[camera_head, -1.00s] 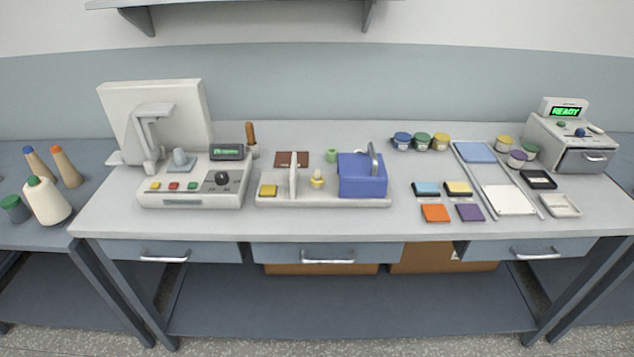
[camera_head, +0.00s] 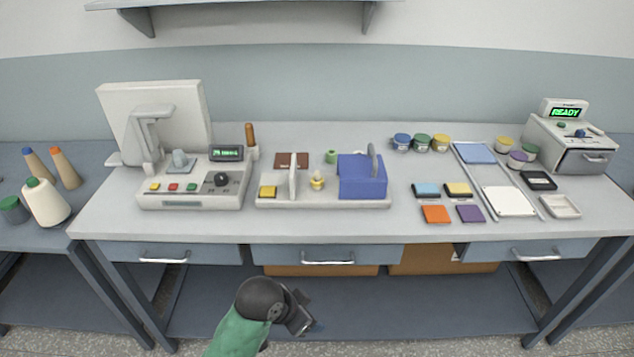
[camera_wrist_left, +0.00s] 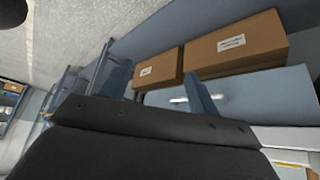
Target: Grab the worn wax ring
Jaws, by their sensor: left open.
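My left gripper (camera_head: 308,312) is in front of the table, below the drawer fronts, at the lower middle of the head view. It is open and holds nothing; its two blue-grey fingers stand apart in the left wrist view (camera_wrist_left: 158,90). On the table, a white bobbin tray (camera_head: 270,202) carries a small pale-yellow round piece (camera_head: 317,181). A small green round piece (camera_head: 331,156) sits just behind the tray. Either could be the wax ring; I cannot tell which, nor see wear. The gripper is well apart from both. My right gripper is not in view.
A blue box (camera_head: 362,182) with an upright grey part stands on the tray's right end, and a white divider (camera_head: 293,177) rises left of the yellow piece. A control console (camera_head: 190,187) stands further left. The middle drawer handle (camera_head: 328,261) sticks out above my gripper.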

